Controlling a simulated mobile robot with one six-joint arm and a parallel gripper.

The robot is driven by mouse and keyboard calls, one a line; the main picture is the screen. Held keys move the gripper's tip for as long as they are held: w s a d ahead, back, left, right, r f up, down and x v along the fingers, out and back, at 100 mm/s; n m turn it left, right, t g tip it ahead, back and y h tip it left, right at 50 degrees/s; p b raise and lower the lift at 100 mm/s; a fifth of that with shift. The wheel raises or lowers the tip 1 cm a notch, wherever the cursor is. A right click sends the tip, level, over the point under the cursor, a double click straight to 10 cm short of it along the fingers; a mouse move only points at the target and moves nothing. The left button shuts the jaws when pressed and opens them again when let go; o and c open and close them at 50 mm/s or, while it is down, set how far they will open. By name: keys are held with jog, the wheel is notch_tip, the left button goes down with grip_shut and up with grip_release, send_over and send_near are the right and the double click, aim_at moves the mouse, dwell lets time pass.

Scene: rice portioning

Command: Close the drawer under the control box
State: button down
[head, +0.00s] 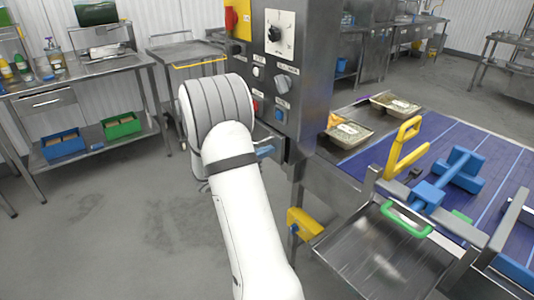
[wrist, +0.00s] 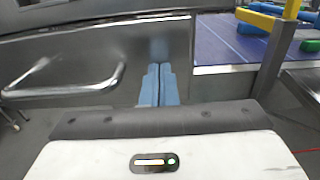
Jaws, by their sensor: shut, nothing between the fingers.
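The grey metal control box (head: 290,75), with dials and buttons, stands at the centre of the head view. In the wrist view a steel drawer front (wrist: 115,62) with a bar handle (wrist: 75,92) fills the left and middle. My gripper (wrist: 159,68) has blue fingers pressed together and empty. They point at the right part of the drawer front, right of the handle; I cannot tell if they touch it. In the head view my gripper (head: 266,150) shows just below the control box. My white arm hides most of the drawer there, so how far it stands open is unclear.
A steel chute (head: 385,250) juts out at the front right. A steel bench (head: 85,68) stands at the left. The floor (head: 110,215) left of my arm is clear.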

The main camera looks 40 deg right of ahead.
jog(key=shift+w+d+r, duration=0.15)
jog(key=shift+d+r, duration=0.15)
jog(key=shift+r, duration=0.05)
jog(key=shift+a, duration=0.15)
jog(key=a, duration=1.4)
jog(key=shift+a+f+b, duration=0.15)
jog(key=shift+f+b, duration=0.2)
jog(key=shift+b, duration=0.05)
